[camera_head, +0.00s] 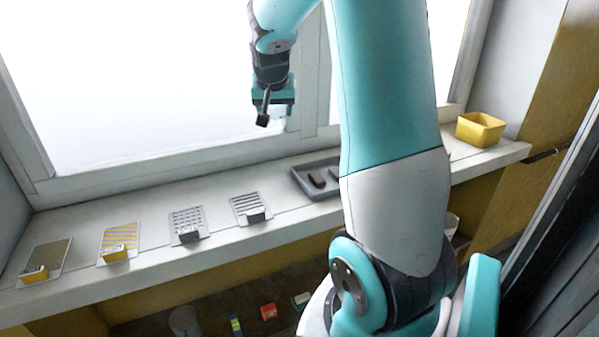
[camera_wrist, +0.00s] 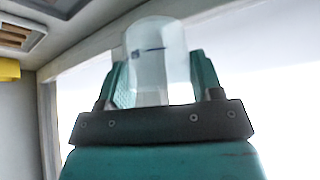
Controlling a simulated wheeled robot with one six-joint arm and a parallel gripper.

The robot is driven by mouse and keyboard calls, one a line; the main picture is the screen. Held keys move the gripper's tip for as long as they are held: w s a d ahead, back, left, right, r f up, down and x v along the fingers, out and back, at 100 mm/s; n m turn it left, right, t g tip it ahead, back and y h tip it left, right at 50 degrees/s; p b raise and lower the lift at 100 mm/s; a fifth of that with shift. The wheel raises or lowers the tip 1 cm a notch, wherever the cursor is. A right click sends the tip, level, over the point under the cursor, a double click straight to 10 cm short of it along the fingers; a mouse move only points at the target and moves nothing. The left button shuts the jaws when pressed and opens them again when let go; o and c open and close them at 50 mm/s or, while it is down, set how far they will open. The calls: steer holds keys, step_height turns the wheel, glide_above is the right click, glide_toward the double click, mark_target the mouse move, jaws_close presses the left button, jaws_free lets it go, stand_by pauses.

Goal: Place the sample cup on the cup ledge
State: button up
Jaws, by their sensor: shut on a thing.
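The sample cup (camera_wrist: 155,50) is a translucent, whitish cup with a short dark blue mark on its side, seen in the wrist view. My gripper (camera_wrist: 160,76) is shut on it, with one teal finger on each side of the cup. In the head view my gripper (camera_head: 273,98) hangs in front of the bright window, above and behind the long white sill. I cannot make out the cup there against the glare. The long white sill (camera_head: 290,222) runs below the window; I cannot tell which part of the view is the cup ledge.
Several mesh plates (camera_head: 187,220) with small tags lie along the sill. A dark grey tray (camera_head: 300,180) with brown bars stands right of them, partly behind my arm. A yellow bin (camera_head: 480,130) sits at the right end. Small items, including a whitish container (camera_head: 184,320), lie below the sill.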

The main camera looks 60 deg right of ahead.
steer(key=f, duration=1.4)
steer(key=shift+w+a+f, duration=0.2)
steer(key=shift+a, duration=0.2)
steer(key=shift+f, duration=2.15)
steer(key=shift+f, duration=0.2)
steer(key=o, duration=0.9)
steer(key=shift+r, duration=0.1)
